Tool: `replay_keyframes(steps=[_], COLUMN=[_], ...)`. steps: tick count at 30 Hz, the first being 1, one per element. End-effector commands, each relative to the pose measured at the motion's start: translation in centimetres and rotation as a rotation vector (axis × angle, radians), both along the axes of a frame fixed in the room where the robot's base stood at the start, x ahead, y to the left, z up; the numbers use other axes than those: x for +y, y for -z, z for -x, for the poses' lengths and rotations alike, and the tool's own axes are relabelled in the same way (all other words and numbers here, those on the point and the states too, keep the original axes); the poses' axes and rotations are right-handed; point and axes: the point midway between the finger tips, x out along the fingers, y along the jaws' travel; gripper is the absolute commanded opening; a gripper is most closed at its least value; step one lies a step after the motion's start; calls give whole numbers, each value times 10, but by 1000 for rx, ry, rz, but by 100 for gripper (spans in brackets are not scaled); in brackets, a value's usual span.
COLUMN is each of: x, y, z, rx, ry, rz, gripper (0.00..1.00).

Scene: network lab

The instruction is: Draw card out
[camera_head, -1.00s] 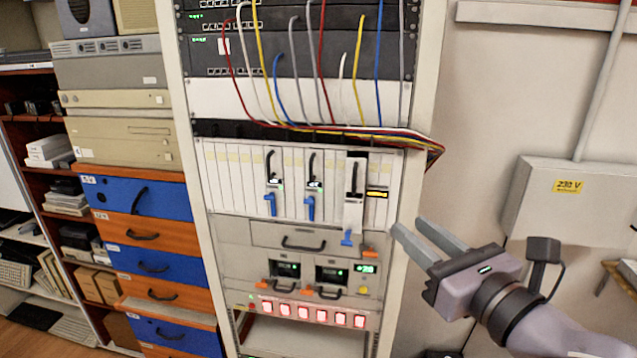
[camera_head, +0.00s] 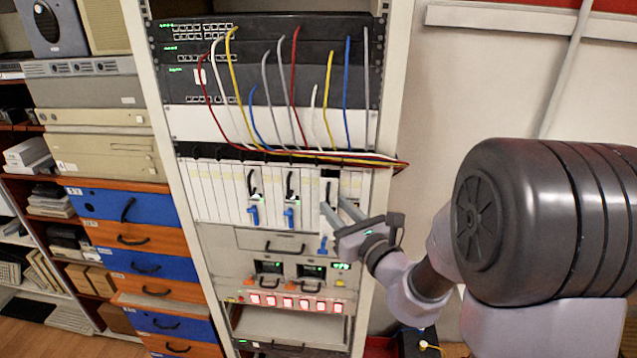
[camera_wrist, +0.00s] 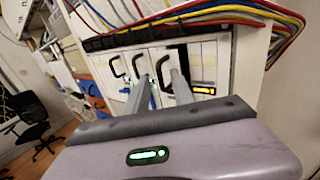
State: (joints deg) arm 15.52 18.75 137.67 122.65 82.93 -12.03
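The card (camera_head: 327,228) sits at the right of the card row, standing slightly proud of its neighbours, with a dark slot above it. It has a black handle (camera_wrist: 162,72) and a blue lever (camera_head: 323,246) at its bottom. My gripper (camera_head: 332,205) is in front of this card, its two grey fingers apart. In the wrist view the gripper (camera_wrist: 168,66) has the black handle between its fingertips. Contact with the handle cannot be told. The fingers hide part of the card.
Two other cards with black handles and blue levers (camera_head: 253,216) (camera_head: 289,218) stand to the left. A bundle of coloured cables (camera_head: 290,155) runs just above the row. Below are modules with a row of red-lit switches (camera_head: 288,301). An orange-lit module (camera_wrist: 203,90) is on the right.

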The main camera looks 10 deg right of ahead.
Motion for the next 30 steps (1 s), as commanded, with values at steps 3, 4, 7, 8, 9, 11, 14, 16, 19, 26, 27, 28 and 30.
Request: replay_keyframes(steps=[3, 4, 7, 8, 9, 11, 14, 16, 19, 26, 27, 28, 30], x=[5, 6, 7, 8, 8, 8, 8, 8, 8, 8, 8, 8, 8], y=[-1, -1, 0, 0, 0, 0, 0, 0, 0, 0, 0, 0, 0], z=[-18, -21, -27, -27, -28, -28, -28, -28, -28, -28, -28, -28, -28], rx=[0, 0, 0, 0, 0, 0, 0, 0, 0, -1, -1, -1, -1], ry=[-2, -1, 0, 0, 0, 0, 0, 0, 0, 0, 0, 0, 0], rz=[1, 0, 1, 1, 1, 1, 1, 0, 0, 1, 1, 1, 1], gripper=[30, 30, 30, 30, 30, 30, 30, 22, 2, 0, 0, 0, 0])
